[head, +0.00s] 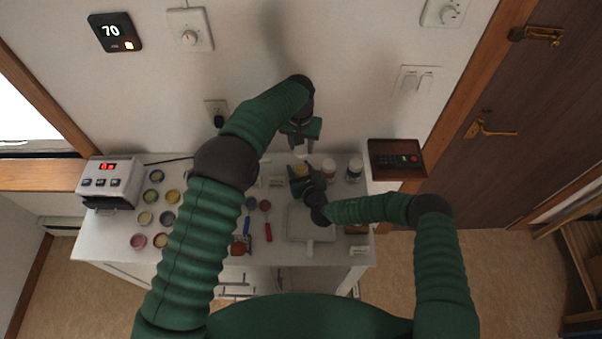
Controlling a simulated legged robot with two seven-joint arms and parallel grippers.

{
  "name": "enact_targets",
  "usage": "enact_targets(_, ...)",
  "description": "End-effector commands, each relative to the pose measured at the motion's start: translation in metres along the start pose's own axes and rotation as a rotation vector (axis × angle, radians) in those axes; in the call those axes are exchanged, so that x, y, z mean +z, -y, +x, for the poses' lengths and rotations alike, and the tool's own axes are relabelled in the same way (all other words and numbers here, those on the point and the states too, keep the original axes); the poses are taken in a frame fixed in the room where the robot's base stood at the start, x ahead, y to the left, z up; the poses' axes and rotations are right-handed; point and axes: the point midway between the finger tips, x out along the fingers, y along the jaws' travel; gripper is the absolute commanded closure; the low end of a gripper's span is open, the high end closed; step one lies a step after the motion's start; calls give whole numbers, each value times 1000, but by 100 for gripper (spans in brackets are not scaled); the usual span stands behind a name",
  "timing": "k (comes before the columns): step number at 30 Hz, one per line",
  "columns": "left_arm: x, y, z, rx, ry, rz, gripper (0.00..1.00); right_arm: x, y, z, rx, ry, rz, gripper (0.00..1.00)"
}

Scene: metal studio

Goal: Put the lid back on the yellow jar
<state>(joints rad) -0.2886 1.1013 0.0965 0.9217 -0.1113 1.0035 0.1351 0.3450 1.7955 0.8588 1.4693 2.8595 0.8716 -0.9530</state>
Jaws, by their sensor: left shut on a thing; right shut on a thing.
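The yellow jar (300,170) stands near the back of the white table, partly hidden by my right gripper (301,178). The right gripper is shut on the jar. My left gripper (302,138) points down above and behind the jar. It is shut on a small pale thing (303,150), which looks like the lid. The lid is small here, and I cannot tell its exact gap from the jar.
Two white-lidded jars (328,168) (354,169) stand right of the yellow one. Several small open paint pots (145,218) fill the left of the white table (100,238), near a grey device (110,180). A pale square tray (310,232) lies in front.

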Motion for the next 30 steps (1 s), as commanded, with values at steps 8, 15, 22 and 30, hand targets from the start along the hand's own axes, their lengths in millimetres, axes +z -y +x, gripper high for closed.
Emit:
enact_targets(8,2,0,13,-1,3,0,100,0,0,0,1,0,0,100)
enact_targets(15,7,0,46,-2,2,0,100,0,0,0,0,0,0,100)
enact_targets(22,7,0,48,-2,0,0,100,0,0,0,0,0,0,100)
enact_targets(30,7,0,48,-2,1,0,100,0,0,0,0,0,0,100)
